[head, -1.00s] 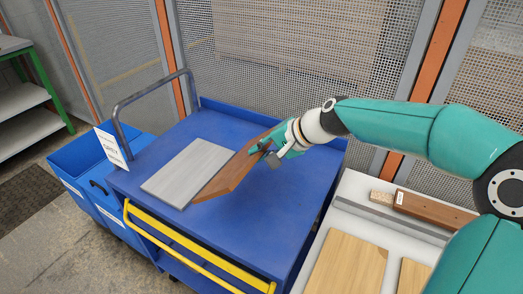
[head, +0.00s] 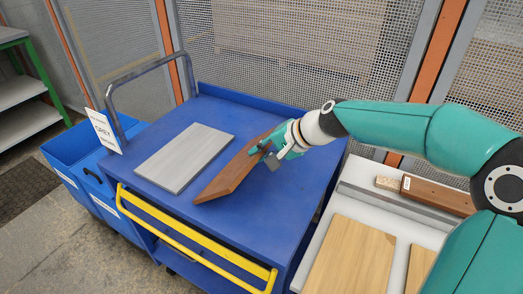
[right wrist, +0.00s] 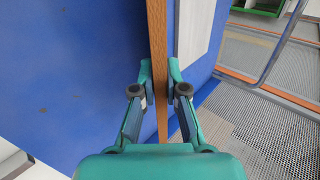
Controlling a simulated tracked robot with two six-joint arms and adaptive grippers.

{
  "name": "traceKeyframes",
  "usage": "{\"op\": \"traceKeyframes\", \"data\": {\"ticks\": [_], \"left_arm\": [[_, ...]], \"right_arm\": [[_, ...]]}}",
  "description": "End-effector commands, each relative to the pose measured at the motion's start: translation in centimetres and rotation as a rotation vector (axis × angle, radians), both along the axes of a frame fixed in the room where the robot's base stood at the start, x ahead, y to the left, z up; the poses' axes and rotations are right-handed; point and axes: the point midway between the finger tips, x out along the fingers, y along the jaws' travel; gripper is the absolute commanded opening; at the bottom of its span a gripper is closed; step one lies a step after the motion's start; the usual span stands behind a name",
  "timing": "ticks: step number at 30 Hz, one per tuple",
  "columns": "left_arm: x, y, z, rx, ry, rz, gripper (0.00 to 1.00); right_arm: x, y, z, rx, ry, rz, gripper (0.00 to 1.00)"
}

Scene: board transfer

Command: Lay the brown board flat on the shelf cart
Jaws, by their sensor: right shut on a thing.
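The brown board (head: 228,174) is held tilted over the blue top of the shelf cart (head: 262,220), just right of a grey board. My right gripper (head: 264,151) is shut on its far right part. In the right wrist view, the brown board (right wrist: 157,40) shows as a narrow edge between the two fingers (right wrist: 160,88). Whether its lower edge touches the cart top I cannot tell. My left gripper is not in view.
The grey board (head: 186,157) lies flat on the cart's left part. The cart has a grey handle (head: 146,66) and a yellow rail (head: 190,236). Blue bins (head: 72,155) stand at left. A pale table (head: 325,225) with wooden boards (head: 350,255) stands at right.

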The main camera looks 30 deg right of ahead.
Motion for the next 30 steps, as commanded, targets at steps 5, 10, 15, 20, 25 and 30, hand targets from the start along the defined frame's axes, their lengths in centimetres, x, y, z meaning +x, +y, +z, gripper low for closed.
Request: {"op": "traceKeyframes", "data": {"ticks": [5, 10, 15, 20, 25, 30], "left_arm": [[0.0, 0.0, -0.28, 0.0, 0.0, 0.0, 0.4], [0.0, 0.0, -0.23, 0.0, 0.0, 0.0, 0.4], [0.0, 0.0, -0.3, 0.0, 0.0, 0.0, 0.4], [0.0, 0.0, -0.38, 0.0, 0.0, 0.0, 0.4], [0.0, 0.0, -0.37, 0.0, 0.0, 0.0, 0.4], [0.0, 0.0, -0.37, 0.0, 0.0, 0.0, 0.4]], "right_arm": [[0.05, -0.01, -0.23, 0.0, -0.002, -0.001, 0.0], [0.06, 0.02, -0.18, 0.0, -0.002, 0.0, 0.0], [0.06, 0.05, -0.24, 0.0, -0.002, 0.0, 0.0], [0.08, 0.07, -0.33, 0.0, -0.002, 0.001, 0.17], [0.08, 0.09, -0.34, 0.0, -0.002, 0.001, 0.41], [0.07, 0.11, -0.37, 0.0, -0.001, 0.002, 0.41]]}}
